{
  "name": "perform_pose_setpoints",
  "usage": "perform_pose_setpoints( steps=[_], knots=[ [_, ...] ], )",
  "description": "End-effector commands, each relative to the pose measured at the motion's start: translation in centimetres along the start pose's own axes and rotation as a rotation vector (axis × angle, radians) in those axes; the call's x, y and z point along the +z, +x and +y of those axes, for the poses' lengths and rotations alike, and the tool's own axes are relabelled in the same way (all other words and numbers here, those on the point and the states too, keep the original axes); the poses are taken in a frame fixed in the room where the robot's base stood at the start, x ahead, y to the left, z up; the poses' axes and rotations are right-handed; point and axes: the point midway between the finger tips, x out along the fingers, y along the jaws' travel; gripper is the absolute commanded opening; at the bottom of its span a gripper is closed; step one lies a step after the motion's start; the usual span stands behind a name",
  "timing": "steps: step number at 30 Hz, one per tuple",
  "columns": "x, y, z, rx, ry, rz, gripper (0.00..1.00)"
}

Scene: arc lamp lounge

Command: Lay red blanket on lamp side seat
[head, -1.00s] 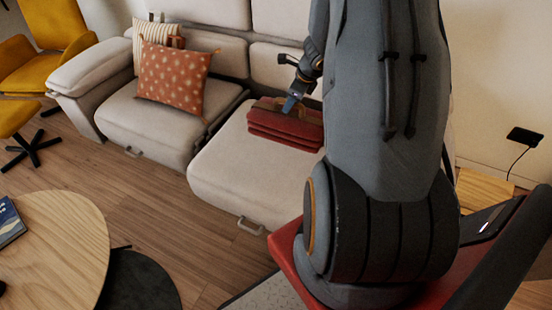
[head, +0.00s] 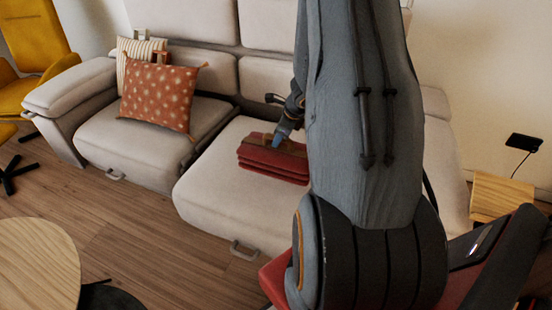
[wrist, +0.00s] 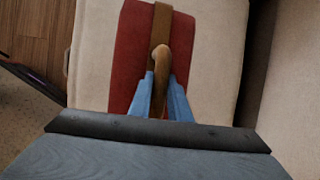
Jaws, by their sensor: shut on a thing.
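The red blanket (head: 268,163) is a folded stack with a brown strap, on or just above the right-hand seat (head: 222,185) of the beige sofa. I cannot tell whether it touches the cushion. In the wrist view the blanket (wrist: 129,55) lies below my gripper, with a tan strap and raised handle (wrist: 161,60) across its middle. My gripper (wrist: 160,88) has blue fingers shut on that handle. In the head view the gripper (head: 281,136) is at the top of the blanket. My arm hides the blanket's right end and part of the seat. The lamp is not in view.
A dotted orange cushion (head: 160,93) and a striped one (head: 133,50) are on the left seat (head: 140,145). The sofa back (head: 270,85) rises behind the blanket. A round wooden table (head: 35,270) stands at lower left. A small wooden side table (head: 500,197) is at right.

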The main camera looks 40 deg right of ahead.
Motion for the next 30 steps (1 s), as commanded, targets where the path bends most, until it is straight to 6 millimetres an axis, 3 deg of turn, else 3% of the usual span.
perform_pose_setpoints(
  steps=[15, 29, 30],
  knots=[
    [-2.0, 5.0, 1.0, 0.000, 0.000, -0.001, 0.00],
    [-2.2, 5.4, 1.1, -0.002, -0.001, -0.001, 0.00],
    [-2.2, 5.5, 1.2, -0.001, 0.000, 0.000, 0.18]
  ],
)
